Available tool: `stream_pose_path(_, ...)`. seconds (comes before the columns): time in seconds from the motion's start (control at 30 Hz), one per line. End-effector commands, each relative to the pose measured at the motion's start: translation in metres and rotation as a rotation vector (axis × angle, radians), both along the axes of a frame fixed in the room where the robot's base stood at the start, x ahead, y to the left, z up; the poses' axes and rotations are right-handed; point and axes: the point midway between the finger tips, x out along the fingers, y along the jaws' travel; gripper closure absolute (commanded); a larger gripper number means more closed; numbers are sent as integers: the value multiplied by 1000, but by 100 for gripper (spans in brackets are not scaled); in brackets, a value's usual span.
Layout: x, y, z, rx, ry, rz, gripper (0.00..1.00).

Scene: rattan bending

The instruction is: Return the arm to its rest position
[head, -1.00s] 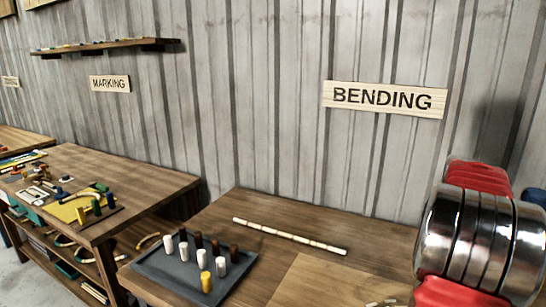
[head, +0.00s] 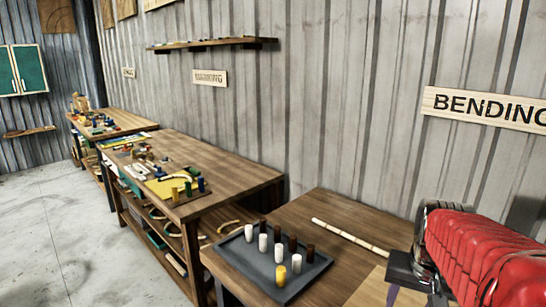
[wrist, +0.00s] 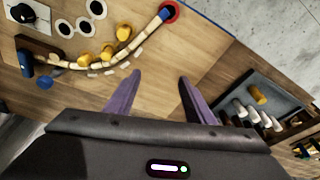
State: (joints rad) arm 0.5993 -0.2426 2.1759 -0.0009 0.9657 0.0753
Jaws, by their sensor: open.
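My gripper (wrist: 160,78) is open and empty in the wrist view, its two purple fingers apart above the wooden bench. A pale segmented strip (wrist: 137,43) curves past several yellow pegs (wrist: 124,33) to the left of the fingers. One strip end is by a red ring (wrist: 169,12), the other near a dark block with blue parts (wrist: 27,62).
A grey tray (head: 240,261) of white, brown and yellow pegs stands on the bending bench; it also shows in the wrist view (wrist: 232,82). A pale rod (head: 350,236) lies behind it. The marking bench (head: 230,175) stands left, with open floor (head: 50,220) beyond.

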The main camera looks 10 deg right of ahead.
Motion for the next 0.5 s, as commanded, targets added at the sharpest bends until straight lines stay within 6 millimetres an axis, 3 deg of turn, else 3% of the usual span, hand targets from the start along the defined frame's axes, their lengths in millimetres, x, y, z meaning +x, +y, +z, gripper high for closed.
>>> stream_pose_path(0.1, -4, 39, 0, -23, -21, 112, 51)
stream_pose_path(0.5, -30, 146, -6, -73, -107, 414, 51)
